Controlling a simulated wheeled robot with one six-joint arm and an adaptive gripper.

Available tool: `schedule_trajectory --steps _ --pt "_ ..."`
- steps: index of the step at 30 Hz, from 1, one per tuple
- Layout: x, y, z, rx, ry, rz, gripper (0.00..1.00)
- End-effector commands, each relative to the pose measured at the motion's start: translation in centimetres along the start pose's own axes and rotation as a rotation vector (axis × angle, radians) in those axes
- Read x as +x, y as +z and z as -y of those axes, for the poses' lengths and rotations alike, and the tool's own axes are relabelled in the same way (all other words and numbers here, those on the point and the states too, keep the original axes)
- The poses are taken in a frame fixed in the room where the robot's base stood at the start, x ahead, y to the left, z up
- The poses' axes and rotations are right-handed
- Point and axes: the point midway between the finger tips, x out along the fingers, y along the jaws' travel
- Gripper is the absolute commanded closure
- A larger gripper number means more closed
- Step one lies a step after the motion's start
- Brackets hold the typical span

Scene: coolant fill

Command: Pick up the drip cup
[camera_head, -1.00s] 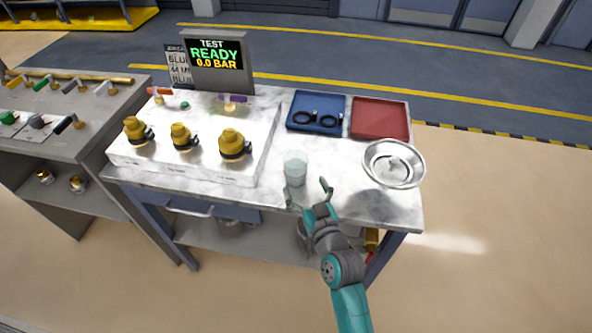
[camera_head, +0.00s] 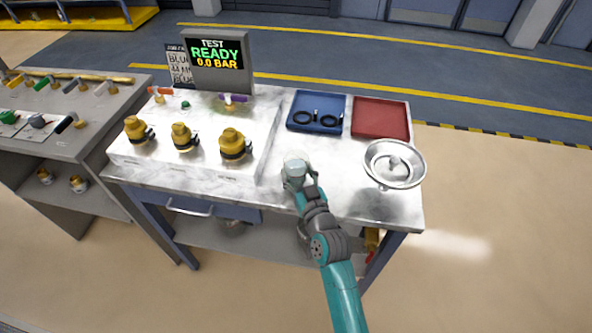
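The drip cup appears to be the small clear cup (camera_head: 294,164) standing near the front middle of the marble worktop. My gripper (camera_head: 297,177) is at the cup, reaching in from the front right. Its fingers appear to be around the cup's sides and hide its lower part. I cannot tell whether they press on it or whether the cup is off the worktop.
The white test block (camera_head: 197,165) with yellow-capped fittings is left of the cup. A round metal dish (camera_head: 394,165) is to the right. A blue tray (camera_head: 316,128) with dark rings and a red tray (camera_head: 380,131) lie behind. The worktop (camera_head: 333,168) between cup and dish is bare.

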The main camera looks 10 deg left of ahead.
Motion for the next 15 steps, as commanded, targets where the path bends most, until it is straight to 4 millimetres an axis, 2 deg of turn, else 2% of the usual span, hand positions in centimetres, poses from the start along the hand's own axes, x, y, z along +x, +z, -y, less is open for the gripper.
schedule_trajectory --steps 15 --pt "-0.23 -0.3 -0.01 0.0 0.0 -0.002 0.81"
